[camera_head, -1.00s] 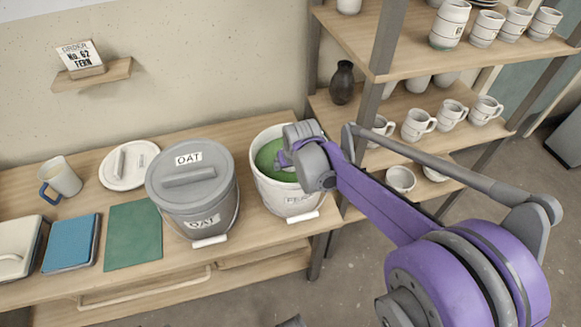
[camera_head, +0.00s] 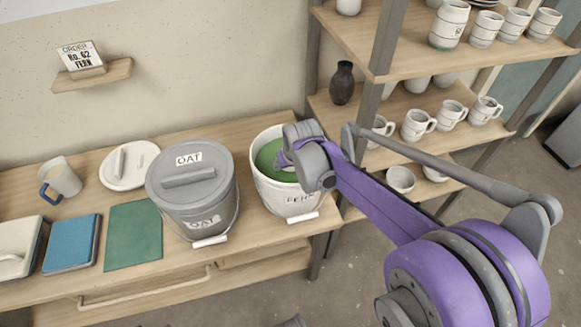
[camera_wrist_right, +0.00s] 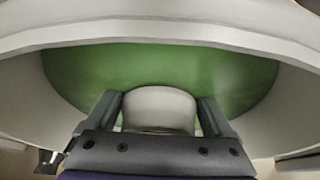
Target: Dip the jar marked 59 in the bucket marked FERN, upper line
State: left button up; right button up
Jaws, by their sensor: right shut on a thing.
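The white FERN bucket (camera_head: 290,200) stands open at the right end of the bench, with green glaze (camera_head: 268,155) inside. My right gripper (camera_head: 284,158) reaches down into its mouth. In the right wrist view my right gripper (camera_wrist_right: 160,112) is shut on a pale, rounded jar (camera_wrist_right: 160,105), with a finger on each side. Green glaze (camera_wrist_right: 160,65) shows behind the jar inside the bucket. The jar's mark and lines cannot be read, and its lower part is hidden. In the head view the gripper hides the jar. My left gripper is not in view.
The lidded grey OAT bucket (camera_head: 193,205) stands close left of the FERN bucket. A white lid (camera_head: 140,172), a mug (camera_head: 63,178) and tiles lie further left. A shelf rack (camera_head: 385,75) with pots stands right. The wall card (camera_head: 81,58) reads No. 62 FERN.

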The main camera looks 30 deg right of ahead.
notch_tip(320, 180, up, 9)
jog(key=p, duration=0.6)
jog(key=shift+p, duration=0.4)
jog(key=shift+r, duration=0.1)
dwell(1.2)
notch_tip(320, 180, up, 8)
jog(key=p, duration=0.5)
jog(key=shift+f, duration=0.2)
